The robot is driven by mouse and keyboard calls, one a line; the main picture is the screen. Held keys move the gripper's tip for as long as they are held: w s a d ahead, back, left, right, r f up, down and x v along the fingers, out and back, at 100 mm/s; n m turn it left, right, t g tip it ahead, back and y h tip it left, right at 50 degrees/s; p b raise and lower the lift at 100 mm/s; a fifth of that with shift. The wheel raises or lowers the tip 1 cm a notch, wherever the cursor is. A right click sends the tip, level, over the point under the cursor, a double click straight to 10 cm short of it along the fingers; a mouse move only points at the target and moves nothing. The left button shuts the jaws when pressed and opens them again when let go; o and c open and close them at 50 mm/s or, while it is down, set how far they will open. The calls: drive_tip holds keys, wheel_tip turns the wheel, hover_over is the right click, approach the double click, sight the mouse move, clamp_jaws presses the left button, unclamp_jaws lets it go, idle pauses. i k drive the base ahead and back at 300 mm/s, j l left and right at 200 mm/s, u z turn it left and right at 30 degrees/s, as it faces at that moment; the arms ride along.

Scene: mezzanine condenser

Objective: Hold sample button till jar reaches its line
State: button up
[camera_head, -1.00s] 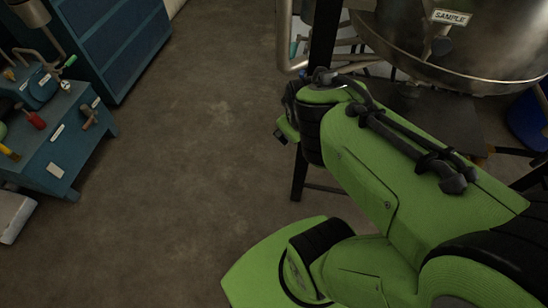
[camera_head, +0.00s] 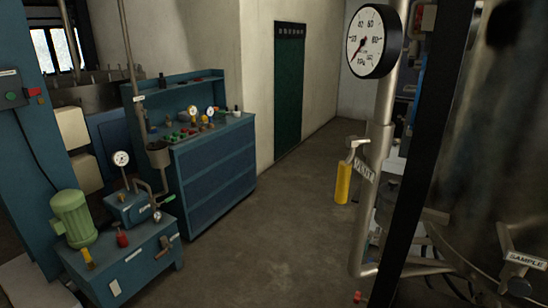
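A white label reading SAMPLE (camera_head: 525,260) is on a bracket at the lower right, beside a large metal vessel (camera_head: 490,130). A dark rounded part (camera_head: 519,287) sits just below the label; I cannot tell whether it is the sample button. No jar or fill line can be made out. My gripper is not in view.
A black upright post (camera_head: 425,150) and a pipe with a round gauge (camera_head: 372,42) stand before the vessel. A blue bench (camera_head: 215,178) and a low blue table with a green motor (camera_head: 73,217) are left. The floor between is clear.

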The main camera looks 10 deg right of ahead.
sight(519, 287)
drive_tip(key=l+z, duration=0.2)
drive_tip(key=z, duration=2.3)
